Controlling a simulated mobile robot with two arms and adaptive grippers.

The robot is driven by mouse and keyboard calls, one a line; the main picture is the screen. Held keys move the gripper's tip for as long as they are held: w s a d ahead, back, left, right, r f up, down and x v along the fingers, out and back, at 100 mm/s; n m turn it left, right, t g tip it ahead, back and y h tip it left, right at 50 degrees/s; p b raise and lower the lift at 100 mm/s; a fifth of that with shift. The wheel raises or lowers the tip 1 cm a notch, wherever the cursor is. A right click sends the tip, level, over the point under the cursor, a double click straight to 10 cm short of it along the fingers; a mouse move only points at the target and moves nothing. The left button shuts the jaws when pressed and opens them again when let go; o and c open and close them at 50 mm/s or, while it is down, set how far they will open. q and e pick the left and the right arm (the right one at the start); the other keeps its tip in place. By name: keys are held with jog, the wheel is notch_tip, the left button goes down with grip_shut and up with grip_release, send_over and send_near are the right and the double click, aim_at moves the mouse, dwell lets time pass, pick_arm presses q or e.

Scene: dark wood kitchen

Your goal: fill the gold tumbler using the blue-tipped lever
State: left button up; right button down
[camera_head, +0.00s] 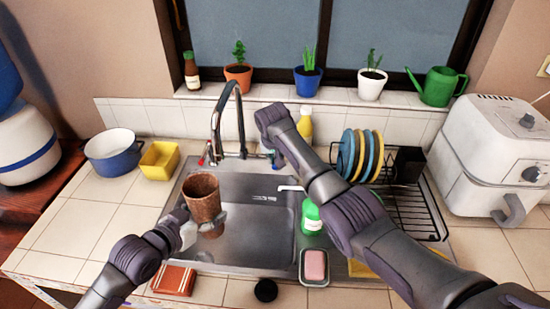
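The gold tumbler (202,196) looks brownish, rough and roughly upright. It is over the left part of the sink, below the faucet spout. My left gripper (204,226) is shut around its lower part. The faucet (238,112) stands behind the sink, and I see no water stream from it. The blue-tipped lever (275,160) is at the right of the faucet base, partly hidden by my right arm. A red-tipped lever (206,153) is at the left. My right wrist is above and beside the blue-tipped lever. Its fingers are hidden, so contact cannot be told.
The sink (258,235) is open below the tumbler. A green soap bottle (311,216) and a pink soap dish (314,266) are near my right arm. A dish rack (415,205) stands right. A blue-white pot (112,151) and yellow container (160,160) stand left.

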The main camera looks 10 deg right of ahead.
jog(key=shift+w+d+n+y, duration=0.1)
jog(key=shift+d+n+y, duration=0.45)
jog(key=shift+d+n, duration=0.65)
jog(key=shift+w+d+n+y, duration=0.1)
jog(key=shift+d+n+y, duration=0.55)
jog(key=shift+n, duration=0.95)
jog(key=shift+d+n+y, duration=0.4)
jog(key=shift+d+n, duration=0.7)
jog(key=shift+n, duration=0.3)
jog(key=c, duration=1.2)
grip_release()
jog(key=shift+o, duration=0.2)
jog(key=shift+r, duration=0.15)
jog(key=v, duration=1.1)
jog(key=shift+r, duration=0.35)
jog(key=shift+s+d, duration=0.1)
